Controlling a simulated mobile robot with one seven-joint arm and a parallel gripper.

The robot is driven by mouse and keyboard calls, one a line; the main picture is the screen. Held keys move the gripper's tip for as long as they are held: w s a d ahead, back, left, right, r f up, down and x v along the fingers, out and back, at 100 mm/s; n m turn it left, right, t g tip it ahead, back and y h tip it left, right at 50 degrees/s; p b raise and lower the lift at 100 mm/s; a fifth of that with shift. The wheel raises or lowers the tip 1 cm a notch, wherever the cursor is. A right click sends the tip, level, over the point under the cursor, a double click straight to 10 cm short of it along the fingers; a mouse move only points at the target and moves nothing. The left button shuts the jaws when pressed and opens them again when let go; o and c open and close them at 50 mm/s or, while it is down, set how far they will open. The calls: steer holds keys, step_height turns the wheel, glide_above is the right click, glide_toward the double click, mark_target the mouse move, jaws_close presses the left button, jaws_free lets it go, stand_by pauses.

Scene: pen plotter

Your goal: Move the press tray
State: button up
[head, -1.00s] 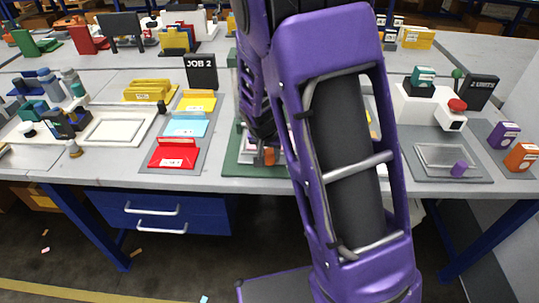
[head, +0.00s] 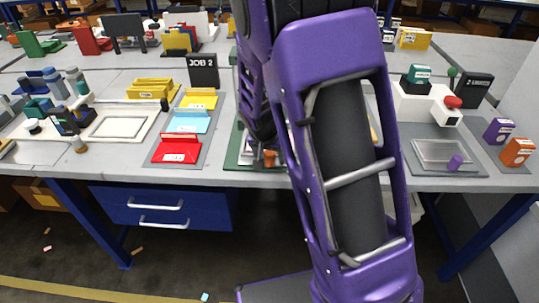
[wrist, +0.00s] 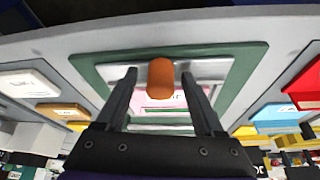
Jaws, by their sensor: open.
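A pale tray (wrist: 222,72) with an upright orange knob (wrist: 160,80) sits on a green base (wrist: 88,67) in the wrist view. A pinkish printed sheet (wrist: 150,101) shows behind the knob. My gripper (wrist: 159,76) is open, with one dark finger on each side of the knob and a gap on both sides. In the head view the orange knob (head: 270,158) shows at the bench's front edge, beside my purple arm. The arm hides most of the tray and the gripper there.
Left of the green base is a grey board with red (head: 180,148), blue and yellow holders and a JOB 2 sign (head: 203,70). On the right are a grey tray with a purple knob (head: 455,162), a white device and purple and orange boxes (head: 517,152).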

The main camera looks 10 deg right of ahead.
steer(key=shift+r, duration=0.1)
steer(key=shift+r, duration=0.25)
steer(key=p+v, duration=0.2)
steer(key=v, duration=1.4)
steer(key=shift+s+r+p, duration=0.25)
steer(key=shift+r+p, duration=0.05)
steer(key=shift+p, duration=0.05)
steer(key=shift+a, duration=0.1)
